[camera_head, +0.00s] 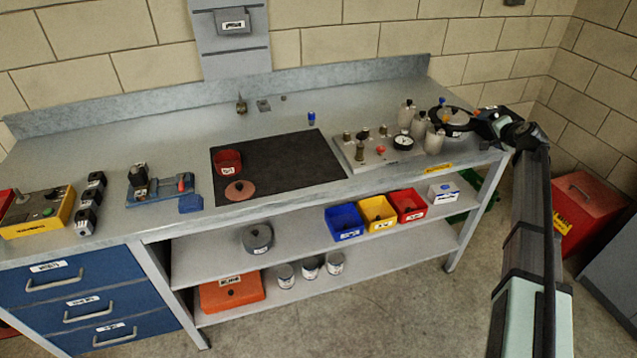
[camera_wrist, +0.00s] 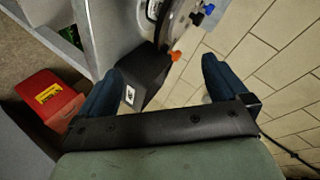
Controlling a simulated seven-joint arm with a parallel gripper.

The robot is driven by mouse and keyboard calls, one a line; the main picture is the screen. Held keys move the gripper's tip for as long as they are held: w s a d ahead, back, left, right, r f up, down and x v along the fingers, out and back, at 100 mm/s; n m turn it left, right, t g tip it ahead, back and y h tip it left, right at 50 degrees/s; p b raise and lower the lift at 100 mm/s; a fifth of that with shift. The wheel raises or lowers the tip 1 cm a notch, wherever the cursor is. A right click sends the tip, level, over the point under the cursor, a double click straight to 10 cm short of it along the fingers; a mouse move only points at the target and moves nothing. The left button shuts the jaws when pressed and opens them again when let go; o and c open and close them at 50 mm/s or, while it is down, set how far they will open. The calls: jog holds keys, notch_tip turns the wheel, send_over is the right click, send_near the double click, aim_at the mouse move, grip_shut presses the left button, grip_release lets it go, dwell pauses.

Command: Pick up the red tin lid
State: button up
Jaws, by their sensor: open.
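The red tin lid (camera_head: 239,190) is a flat reddish disc with a small dark knob. It lies on the black mat (camera_head: 290,165) near the mat's front left edge, just in front of a red tin (camera_head: 227,162). My gripper (camera_head: 488,114) is at the bench's far right end, well away from the lid, beside a dark round pot (camera_head: 455,121). In the wrist view my gripper's blue fingers (camera_wrist: 163,70) are spread apart. A black block with a white label (camera_wrist: 143,72) shows between or beyond them; I cannot tell how close. The lid is not in the wrist view.
A panel with a gauge (camera_head: 380,146) and grey bottles (camera_head: 418,125) stand between my gripper and the mat. A blue vise-like fixture (camera_head: 160,188) is left of the mat. Coloured bins (camera_head: 377,213) sit on the shelf below. The mat's right part is clear.

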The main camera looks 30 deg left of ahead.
jog(key=s+a+r+n+g+y, duration=0.1)
jog(key=a+r+n, duration=0.15)
jog(key=a, duration=0.45)
jog(key=s+a+r+n+g, duration=0.1)
jog(key=s+a+n, duration=0.15)
jog(key=a, duration=0.55)
jog(key=s+a+r+n+g+y, duration=0.1)
jog(key=a+n, duration=0.2)
jog(key=a, duration=0.4)
jog(key=s+a+n+g, duration=0.25)
jog(key=s+a, duration=0.25)
jog(key=a, duration=0.3)
jog(key=s+a+n+g, duration=0.1)
jog(key=s+a+n, duration=0.3)
jog(key=a, duration=0.4)
jog(key=r+n+g+h, duration=0.1)
jog(key=n+g+h, duration=0.55)
jog(key=n, duration=0.75)
send_over(238, 184)
jog(key=t+h, duration=0.1)
jog(key=t, duration=0.1)
notch_tip(238, 184, down, 13)
jog(key=shift+f, duration=0.2)
jog(key=shift+c, duration=0.2)
jog(key=c, duration=0.7)
jog(key=shift+c, duration=0.2)
